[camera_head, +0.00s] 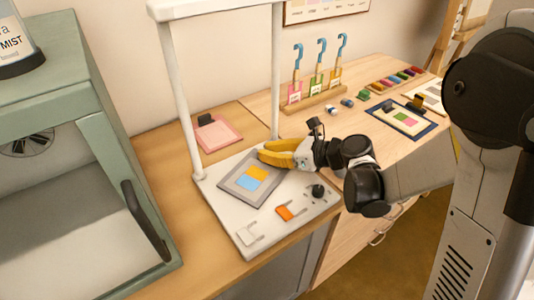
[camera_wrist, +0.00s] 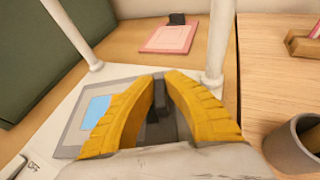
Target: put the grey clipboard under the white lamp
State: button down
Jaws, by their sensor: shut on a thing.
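The grey clipboard (camera_head: 245,187) bears a blue and a yellow square. It lies over the white base of the white lamp (camera_head: 182,100), between its posts and below its top bar. I cannot tell whether it rests flat on the base. My gripper (camera_head: 264,151) is shut on the clipboard at its far right side. In the wrist view the yellow fingers (camera_wrist: 160,78) close around a dark clip (camera_wrist: 158,103). They hide part of the clipboard (camera_wrist: 73,137), whose blue square shows at left.
A pink clipboard (camera_head: 219,134) lies behind the lamp. A green cabinet (camera_head: 95,75) stands at left. A rack (camera_head: 312,104) of blue-hooked tags stands behind at right, and a dark blue clipboard (camera_head: 427,129) lies farther right. A grey cup (camera_wrist: 284,148) stands right of my gripper.

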jog(key=shift+f, duration=0.1)
jog(key=c, duration=1.6)
grip_release()
jog(key=shift+o, duration=0.2)
